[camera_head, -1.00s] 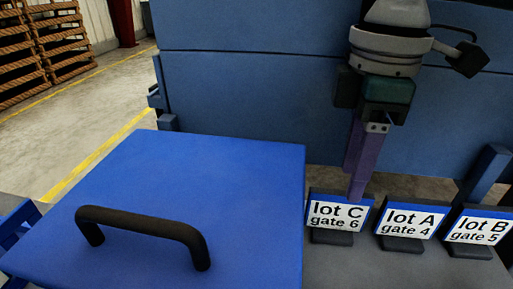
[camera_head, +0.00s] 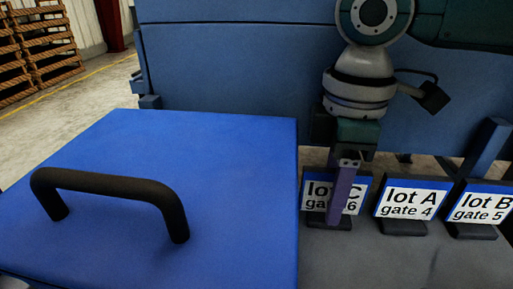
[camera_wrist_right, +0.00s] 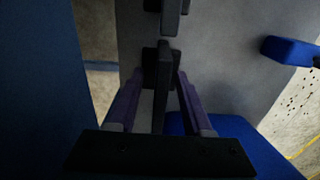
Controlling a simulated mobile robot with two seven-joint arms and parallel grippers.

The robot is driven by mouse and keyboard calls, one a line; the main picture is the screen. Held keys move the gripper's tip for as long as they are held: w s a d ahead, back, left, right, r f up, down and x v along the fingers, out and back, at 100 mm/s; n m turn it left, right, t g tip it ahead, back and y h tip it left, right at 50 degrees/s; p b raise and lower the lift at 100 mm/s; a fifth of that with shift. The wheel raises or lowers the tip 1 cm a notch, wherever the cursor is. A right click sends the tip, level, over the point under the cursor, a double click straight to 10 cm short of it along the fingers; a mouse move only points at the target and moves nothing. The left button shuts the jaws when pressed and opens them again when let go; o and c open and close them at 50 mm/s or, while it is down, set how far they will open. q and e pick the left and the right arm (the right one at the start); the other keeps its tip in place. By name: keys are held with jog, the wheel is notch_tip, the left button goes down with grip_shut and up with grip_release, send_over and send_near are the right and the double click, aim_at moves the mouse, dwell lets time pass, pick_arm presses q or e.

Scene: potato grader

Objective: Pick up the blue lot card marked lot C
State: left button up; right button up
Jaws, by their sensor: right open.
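The blue lot C card (camera_head: 312,196) stands upright in its dark base on the grey surface, reading "lot C gate 6". My right gripper (camera_head: 341,222) comes down over it, and a purple finger hides part of its print. In the right wrist view, the open right gripper (camera_wrist_right: 160,76) has a purple finger on each side of a dark upright edge, the card (camera_wrist_right: 163,88) seen from above. Gaps show beside it, so the fingers look clear of it. My left gripper is not in view.
The lot A card (camera_head: 411,203) and lot B card (camera_head: 481,207) stand to the right. A blue lid (camera_head: 225,160) with a black handle (camera_head: 110,188) fills the left. A blue panel (camera_head: 230,65) rises behind. Grey surface in front of the cards is clear.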

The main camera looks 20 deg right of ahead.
jog(key=shift+f+p, duration=0.2)
jog(key=shift+p, duration=0.2)
grip_shut()
dwell(0.5)
